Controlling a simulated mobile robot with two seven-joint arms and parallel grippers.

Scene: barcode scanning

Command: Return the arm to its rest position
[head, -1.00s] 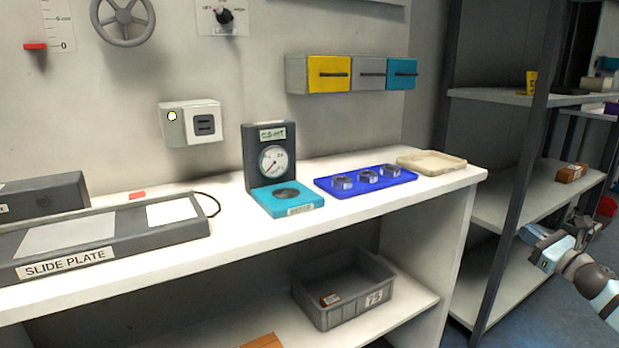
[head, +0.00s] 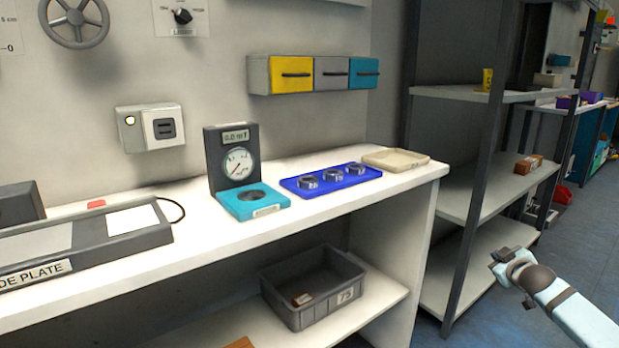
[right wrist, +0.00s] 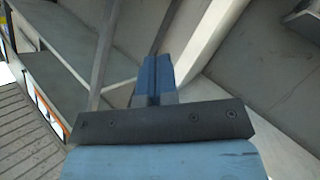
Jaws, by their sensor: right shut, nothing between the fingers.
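My right arm comes in from the lower right of the head view. Its gripper (head: 506,262) is in front of the shelf rack, well away from the workbench. In the right wrist view the two blue fingers (right wrist: 152,85) are closed together with nothing between them. My left gripper is not in either view.
The white workbench (head: 250,235) carries a gauge with a teal base (head: 238,168), a blue tray (head: 355,180) with 3 metal rings, and a beige tray (head: 400,158). A grey bin (head: 310,310) sits on the lower shelf. The rack (head: 470,190) stands at right; blue floor (head: 590,250) is open.

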